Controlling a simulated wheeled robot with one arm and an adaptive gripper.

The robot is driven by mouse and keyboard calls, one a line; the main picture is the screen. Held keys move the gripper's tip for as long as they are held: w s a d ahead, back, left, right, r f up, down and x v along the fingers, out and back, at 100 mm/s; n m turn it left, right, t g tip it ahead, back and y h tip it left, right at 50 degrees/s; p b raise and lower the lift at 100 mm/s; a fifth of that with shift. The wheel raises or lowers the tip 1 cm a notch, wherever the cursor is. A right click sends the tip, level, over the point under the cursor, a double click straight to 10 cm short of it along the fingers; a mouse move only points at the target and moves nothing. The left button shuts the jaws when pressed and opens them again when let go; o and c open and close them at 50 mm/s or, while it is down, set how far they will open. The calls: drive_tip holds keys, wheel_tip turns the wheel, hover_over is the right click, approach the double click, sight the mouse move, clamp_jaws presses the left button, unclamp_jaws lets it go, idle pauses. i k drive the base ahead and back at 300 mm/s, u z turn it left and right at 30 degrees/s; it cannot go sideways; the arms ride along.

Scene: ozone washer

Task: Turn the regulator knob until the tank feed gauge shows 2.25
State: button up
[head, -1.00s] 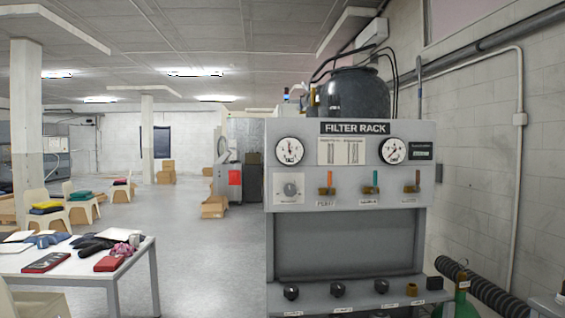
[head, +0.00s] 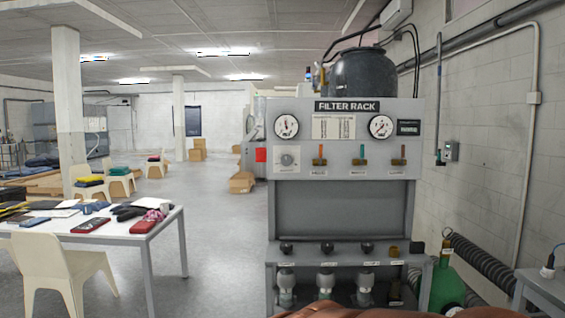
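The grey filter rack (head: 341,222) stands ahead, right of the picture's middle. Two round white gauges sit on its upper panel, a left gauge (head: 286,126) and a right gauge (head: 381,126). Their labels and readings are too small to make out. A round knob (head: 287,160) on a pale plate is below the left gauge; it looks like the regulator knob. Three small valves with coloured handles are to its right, the middle one (head: 359,160) with a green handle. My gripper is not in view.
Dark knobs (head: 327,247) line the rack's lower shelf, with bottle-like filters beneath. A green cylinder (head: 446,285) and black ribbed hose stand at right. A white table (head: 150,236) and chair (head: 62,272) stand at left. Open floor (head: 222,255) lies between table and rack.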

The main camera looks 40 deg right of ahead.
sight(286, 160)
drive_tip(key=u, duration=0.45)
drive_tip(key=i, duration=1.25)
drive_tip(key=z, duration=0.45)
